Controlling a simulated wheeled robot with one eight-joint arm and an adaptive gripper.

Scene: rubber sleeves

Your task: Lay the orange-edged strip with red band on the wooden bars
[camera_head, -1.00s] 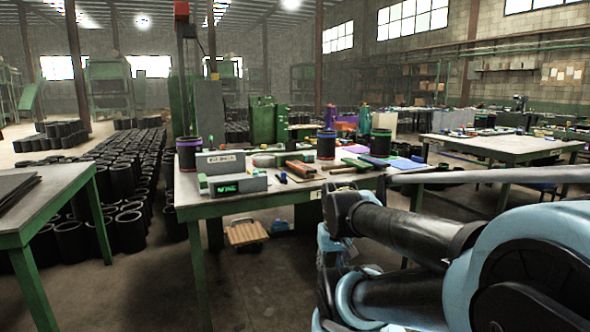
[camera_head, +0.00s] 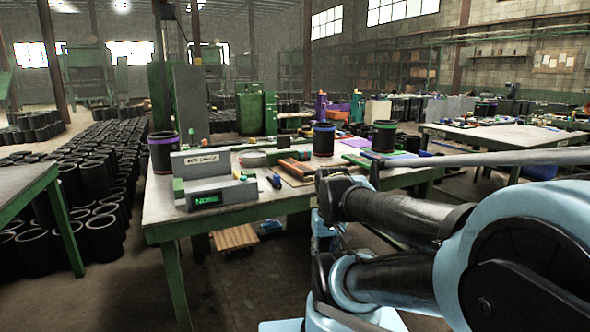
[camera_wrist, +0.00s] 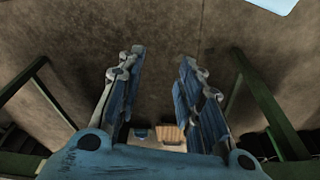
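My gripper (camera_wrist: 157,68) is open and empty in the wrist view, its two fingers wide apart over bare floor. In the head view my arm hides most of it. On the workbench (camera_head: 160,215) lies an orange-brown flat piece (camera_head: 294,166) among other items; I cannot make out a red band on it or tell whether it is the strip. A slatted wooden piece (camera_head: 236,238) lies on the floor under the bench. It also shows between the fingers in the wrist view (camera_wrist: 171,134). I cannot tell whether these are the wooden bars.
Another table (camera_head: 22,200) is at left. Many black sleeves (camera_head: 85,190) crowd the floor behind.

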